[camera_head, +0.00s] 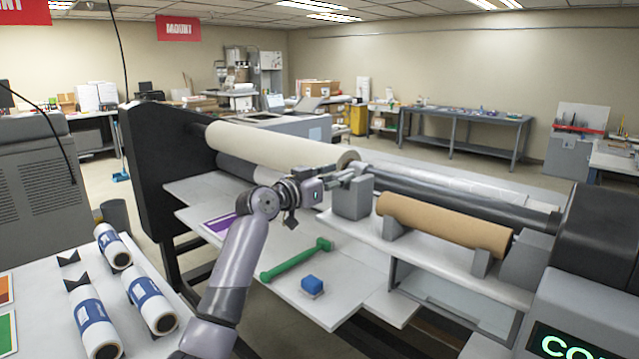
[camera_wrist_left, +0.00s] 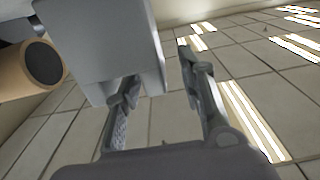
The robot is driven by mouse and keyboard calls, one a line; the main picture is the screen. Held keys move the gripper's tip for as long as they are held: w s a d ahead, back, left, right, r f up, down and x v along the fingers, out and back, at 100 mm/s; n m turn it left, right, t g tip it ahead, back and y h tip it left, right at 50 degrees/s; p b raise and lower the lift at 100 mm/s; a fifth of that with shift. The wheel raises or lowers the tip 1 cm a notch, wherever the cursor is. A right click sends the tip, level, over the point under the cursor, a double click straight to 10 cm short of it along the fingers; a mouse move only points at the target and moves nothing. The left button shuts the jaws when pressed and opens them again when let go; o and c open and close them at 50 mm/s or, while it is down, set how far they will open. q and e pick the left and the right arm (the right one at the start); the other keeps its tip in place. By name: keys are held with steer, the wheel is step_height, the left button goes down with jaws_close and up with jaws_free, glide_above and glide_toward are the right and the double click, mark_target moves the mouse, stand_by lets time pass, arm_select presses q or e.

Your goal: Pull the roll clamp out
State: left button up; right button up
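A grey block (camera_head: 352,198), which appears to be the roll clamp, stands beside the near end of the cream roll (camera_head: 275,148), at the left end of a dark roller (camera_head: 440,190). My left gripper (camera_head: 350,174) is at the top of this block. In the left wrist view the grey block (camera_wrist_left: 100,45) fills the upper left, and its lower part reaches toward the space between the fingers (camera_wrist_left: 158,88). The fingers are apart, with a gap beside the right one. Whether either finger touches the block cannot be told. My right gripper is not in view.
A brown cardboard core (camera_head: 445,222) rests on grey supports to the right; it also appears in the left wrist view (camera_wrist_left: 20,72). A green tool (camera_head: 296,260) and blue block (camera_head: 312,285) lie on the white shelf. White-and-blue rolls (camera_head: 150,298) lie on the left table.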

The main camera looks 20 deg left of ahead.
arm_select(q)
steer(key=v, duration=1.1)
steer(key=shift+r, duration=0.1)
